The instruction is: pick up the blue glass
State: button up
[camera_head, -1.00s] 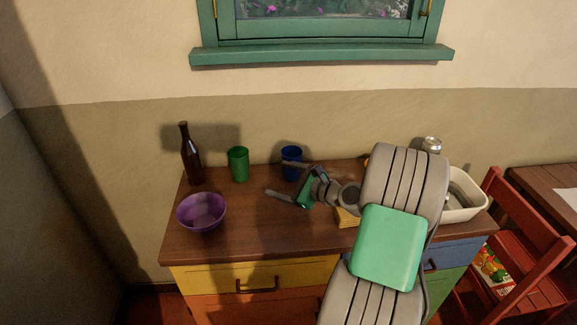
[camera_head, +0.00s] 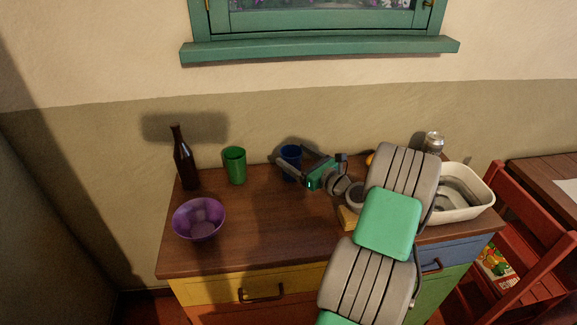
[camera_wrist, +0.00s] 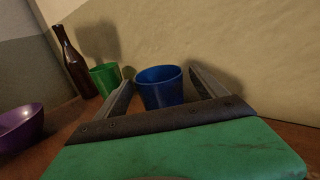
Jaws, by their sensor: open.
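The blue glass (camera_head: 290,154) stands upright near the back of the wooden cabinet top, close to the wall. In the wrist view the blue glass (camera_wrist: 160,87) shows between the two open fingers. My gripper (camera_head: 290,163) is open, with its fingers pointing towards the wall at the glass. In the wrist view my gripper (camera_wrist: 160,84) has one finger on each side of the glass, with a gap visible on the right; whether the left finger touches it I cannot tell. The lower part of the glass is hidden by the gripper.
A green glass (camera_head: 235,166) and a brown bottle (camera_head: 184,163) stand to the left. A purple bowl (camera_head: 198,219) sits at the front left. A white basin (camera_head: 466,212) and a can (camera_head: 433,143) are at the right. The front middle of the cabinet top (camera_head: 265,225) is clear.

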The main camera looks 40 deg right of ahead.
aim_at(284, 149)
jog(key=w, duration=0.5)
jog(key=shift+a+p, duration=0.3)
jog(key=shift+a, duration=0.05)
jog(key=shift+c, duration=0.4)
jog(key=c, duration=1.3)
